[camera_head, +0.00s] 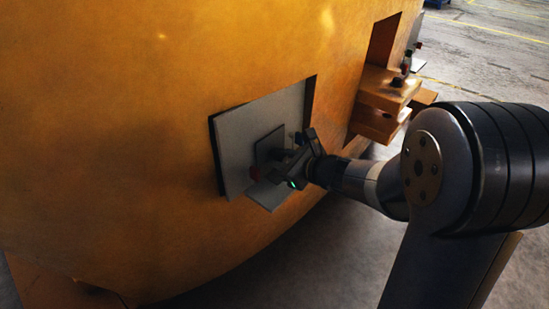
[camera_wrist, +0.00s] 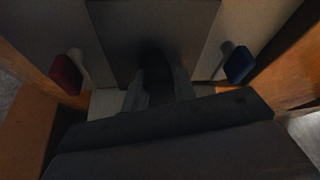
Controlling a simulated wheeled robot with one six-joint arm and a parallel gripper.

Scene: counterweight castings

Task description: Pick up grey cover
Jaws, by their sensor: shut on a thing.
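The grey cover (camera_head: 265,150) is a small dark grey plate in front of a lighter grey panel (camera_head: 235,128), set in an opening of the orange casting. In the wrist view the cover (camera_wrist: 120,25) fills the top middle, upright between a red knob (camera_wrist: 66,75) and a blue knob (camera_wrist: 239,65). My gripper (camera_head: 287,157) is at the front of the cover, shut on its dark handle. In the wrist view the gripper fingers (camera_wrist: 157,88) sit around the handle, which is dark and partly hidden. I cannot tell whether the cover touches the panel behind.
A pale ledge (camera_head: 268,197) juts out below the panel. The orange casting (camera_head: 110,130) surrounds the opening closely. Further right, an orange block (camera_head: 385,90) sticks out with small parts on it. Open concrete floor (camera_head: 490,60) lies to the right.

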